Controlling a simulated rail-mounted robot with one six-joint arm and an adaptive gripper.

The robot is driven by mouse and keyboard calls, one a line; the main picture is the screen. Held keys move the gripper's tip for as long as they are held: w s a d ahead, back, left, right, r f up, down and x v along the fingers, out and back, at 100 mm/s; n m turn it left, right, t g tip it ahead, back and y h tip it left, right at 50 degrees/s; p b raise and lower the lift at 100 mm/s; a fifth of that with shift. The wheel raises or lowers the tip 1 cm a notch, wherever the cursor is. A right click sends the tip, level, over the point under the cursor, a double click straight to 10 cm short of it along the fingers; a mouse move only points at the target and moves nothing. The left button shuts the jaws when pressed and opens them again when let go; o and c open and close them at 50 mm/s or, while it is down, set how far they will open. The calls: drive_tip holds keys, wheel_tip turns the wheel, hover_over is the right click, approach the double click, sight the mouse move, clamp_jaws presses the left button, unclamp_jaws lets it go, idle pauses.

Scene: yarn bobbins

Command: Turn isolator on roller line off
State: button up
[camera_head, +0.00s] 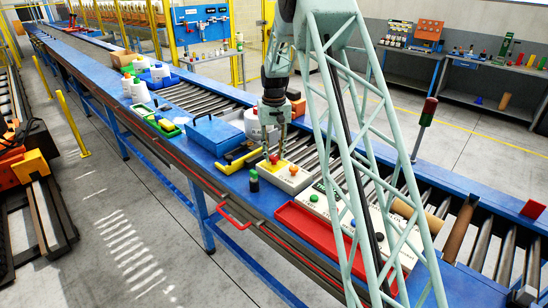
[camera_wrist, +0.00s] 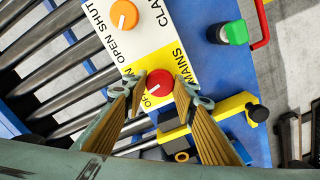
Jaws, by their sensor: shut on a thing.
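The isolator is a red rotary knob (camera_wrist: 160,82) with a white pointer line. It sits on the yellow end of a white control box (camera_wrist: 135,40) marked MAINS, with part of OFF legible. The pointer slants toward the lower left in the wrist view. The knob also shows in the head view (camera_head: 273,158), on the box (camera_head: 290,182) on the blue roller line. My gripper (camera_wrist: 158,84) is around the knob, one fingertip on each side, shut on it. In the head view my gripper (camera_head: 274,148) points down at the box.
An orange knob (camera_wrist: 124,14) marked OPEN, SHUT and CLAMP is on the same box. A green-capped item (camera_wrist: 234,33) stands beside it. A yellow tool with a black knob (camera_wrist: 215,118) lies close to my fingers. A blue lidded box (camera_head: 213,135) and red tray (camera_head: 325,235) flank the area.

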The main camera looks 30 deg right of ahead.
sight(274, 157)
drive_tip(key=n+b, duration=0.1)
drive_tip(key=n, duration=0.2)
drive_tip(key=shift+n, duration=0.4)
drive_tip(key=shift+n+b, duration=0.3)
drive_tip(key=shift+n, duration=1.2)
drive_tip(key=o, duration=0.9)
drive_tip(key=shift+c, duration=0.2)
drive_tip(key=shift+r, duration=0.1)
wheel_tip(274, 157, up, 12)
